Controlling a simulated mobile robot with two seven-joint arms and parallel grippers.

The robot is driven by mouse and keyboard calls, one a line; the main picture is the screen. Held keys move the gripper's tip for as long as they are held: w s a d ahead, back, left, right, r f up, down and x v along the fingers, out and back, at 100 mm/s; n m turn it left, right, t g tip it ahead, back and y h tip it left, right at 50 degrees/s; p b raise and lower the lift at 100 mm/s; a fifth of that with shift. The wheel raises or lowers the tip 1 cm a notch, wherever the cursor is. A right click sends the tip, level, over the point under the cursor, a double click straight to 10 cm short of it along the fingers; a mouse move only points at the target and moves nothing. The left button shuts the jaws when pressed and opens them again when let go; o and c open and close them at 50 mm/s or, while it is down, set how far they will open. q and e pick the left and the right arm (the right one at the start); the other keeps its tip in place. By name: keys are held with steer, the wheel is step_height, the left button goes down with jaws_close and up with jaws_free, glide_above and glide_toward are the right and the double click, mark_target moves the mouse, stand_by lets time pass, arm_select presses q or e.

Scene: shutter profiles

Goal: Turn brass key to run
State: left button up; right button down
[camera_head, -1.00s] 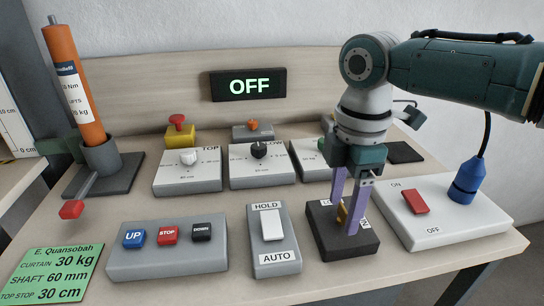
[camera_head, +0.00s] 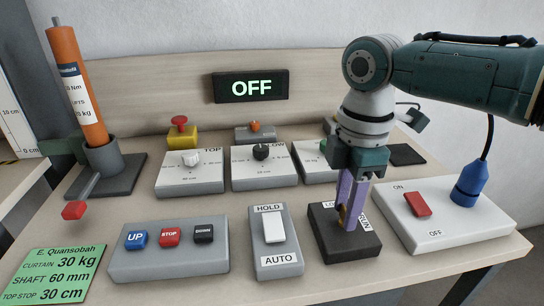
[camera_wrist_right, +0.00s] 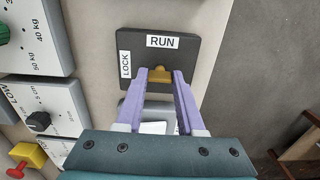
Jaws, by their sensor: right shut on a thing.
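The brass key (camera_head: 342,215) stands in a dark key-switch block (camera_head: 350,248) at the front right of the bench. In the right wrist view the key (camera_wrist_right: 160,75) sits between the purple fingertips, below the RUN label (camera_wrist_right: 163,41). The LOCK label (camera_wrist_right: 125,64) is to the left. My right gripper (camera_head: 347,220) points down over the block and is shut on the key. In the head view the fingers overlap and hide much of the key. The key's exact angle is hard to read. My left gripper is not in view.
The display (camera_head: 251,86) reads OFF. A HOLD/AUTO rocker (camera_head: 276,260) is close left of the block. A white ON/OFF box (camera_head: 450,212) with a red switch and blue plug is close right. A UP/STOP/DOWN button box (camera_head: 170,264) lies farther left.

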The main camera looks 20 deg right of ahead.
steer(key=shift+r, duration=0.1)
steer(key=m+p, duration=0.2)
steer(key=m, duration=0.1)
steer(key=shift+a+r+p, duration=0.1)
steer(key=shift+p, duration=0.2)
steer(key=m+p, duration=0.2)
steer(key=m, duration=0.2)
steer(key=shift+m, duration=0.4)
steer(key=m+p, duration=0.1)
steer(key=m, duration=0.4)
steer(key=shift+p, duration=0.3)
steer(key=shift+m+p, duration=0.35)
steer(key=shift+m, duration=2.15)
steer(key=c, duration=0.5)
jaws_free()
